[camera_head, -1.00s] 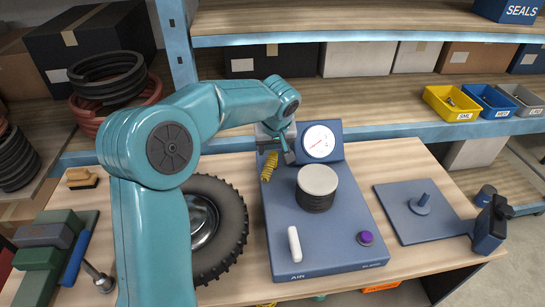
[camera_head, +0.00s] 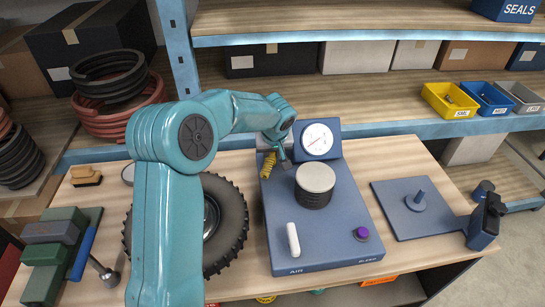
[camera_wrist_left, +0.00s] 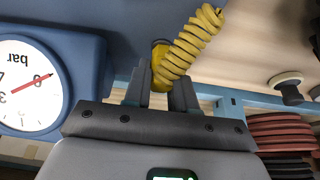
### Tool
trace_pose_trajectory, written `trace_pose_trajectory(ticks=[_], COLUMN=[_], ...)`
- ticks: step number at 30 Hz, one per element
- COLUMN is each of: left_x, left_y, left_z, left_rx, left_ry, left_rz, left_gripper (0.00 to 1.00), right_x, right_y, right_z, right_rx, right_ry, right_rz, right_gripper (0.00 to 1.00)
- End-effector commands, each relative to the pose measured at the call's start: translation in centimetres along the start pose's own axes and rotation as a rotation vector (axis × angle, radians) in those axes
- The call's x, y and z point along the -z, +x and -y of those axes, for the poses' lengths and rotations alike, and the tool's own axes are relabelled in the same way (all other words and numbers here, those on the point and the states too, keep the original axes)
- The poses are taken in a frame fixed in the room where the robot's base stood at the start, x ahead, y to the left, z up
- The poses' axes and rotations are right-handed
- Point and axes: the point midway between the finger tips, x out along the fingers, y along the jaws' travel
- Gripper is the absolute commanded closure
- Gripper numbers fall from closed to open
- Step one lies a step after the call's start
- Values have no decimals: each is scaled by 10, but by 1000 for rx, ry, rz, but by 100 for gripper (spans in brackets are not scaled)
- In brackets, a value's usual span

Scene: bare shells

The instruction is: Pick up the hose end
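The yellow coiled hose (camera_head: 269,172) hangs at the back left of the blue air station (camera_head: 312,240), left of its round gauge (camera_head: 318,139). My left gripper (camera_head: 278,150) is at the top of the hose. In the left wrist view the yellow hose end (camera_wrist_left: 159,66) fills the narrow gap between the dark fingers (camera_wrist_left: 160,92), which appear to touch it on both sides. The coil (camera_wrist_left: 190,45) stretches away beyond the fingertips. The tip itself is partly hidden by the fingers. My right gripper is not in view.
A black tyre (camera_head: 232,222) lies left of the station, partly behind my left arm. A black ribbed cylinder with a pale top (camera_head: 315,186) and a white handle (camera_head: 293,239) stand on the station. A blue plate with a peg (camera_head: 416,203) lies to the right.

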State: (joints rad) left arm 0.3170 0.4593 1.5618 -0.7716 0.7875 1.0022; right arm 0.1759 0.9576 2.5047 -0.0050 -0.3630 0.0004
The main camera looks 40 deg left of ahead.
Motion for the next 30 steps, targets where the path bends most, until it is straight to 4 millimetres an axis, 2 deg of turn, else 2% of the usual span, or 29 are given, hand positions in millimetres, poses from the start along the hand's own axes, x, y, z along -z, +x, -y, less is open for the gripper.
trace_pose_trajectory(ticks=[8, 14, 20, 30], left_x=[-1, 6, 23, 57], left_y=[1, -14, -54, -138], left_z=[0, -1, -1, -1], left_rx=[0, -1, -5, -5], left_ry=[0, 0, -2, -2], left_rz=[2, -2, -6, -2], left_gripper=[100, 100, 100, 100], right_x=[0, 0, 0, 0], right_y=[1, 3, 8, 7], right_z=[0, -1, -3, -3], right_rx=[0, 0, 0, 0], right_ry=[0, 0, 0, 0], right_rz=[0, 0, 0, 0], right_gripper=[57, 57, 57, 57])
